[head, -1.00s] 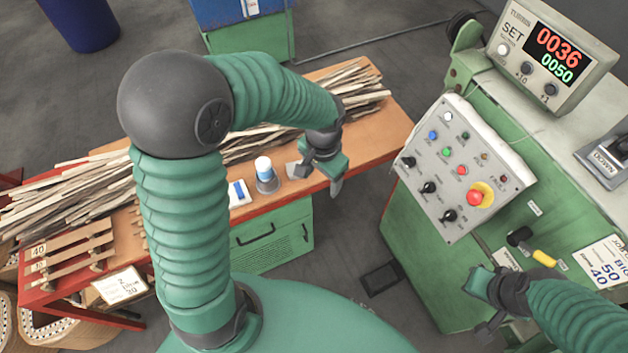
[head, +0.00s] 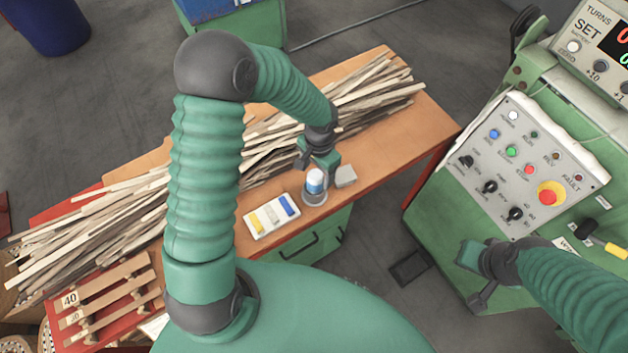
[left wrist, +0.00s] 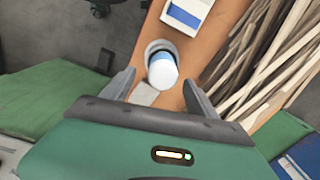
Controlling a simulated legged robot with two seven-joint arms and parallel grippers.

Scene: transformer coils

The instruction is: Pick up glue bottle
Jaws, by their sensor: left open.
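The glue bottle (head: 315,181) has a white cap and a blue band and stands upright in a grey round holder (head: 314,198) near the front edge of the wooden bench. My left gripper (head: 319,168) is just above and behind it in the head view. In the left wrist view the bottle (left wrist: 163,70) lies between the two spread fingers of my left gripper (left wrist: 160,92), beyond their tips, and they look apart from it.
Long wooden strips (head: 120,218) cover the bench's back and left. A control panel (head: 530,165) stands on the machine at right.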

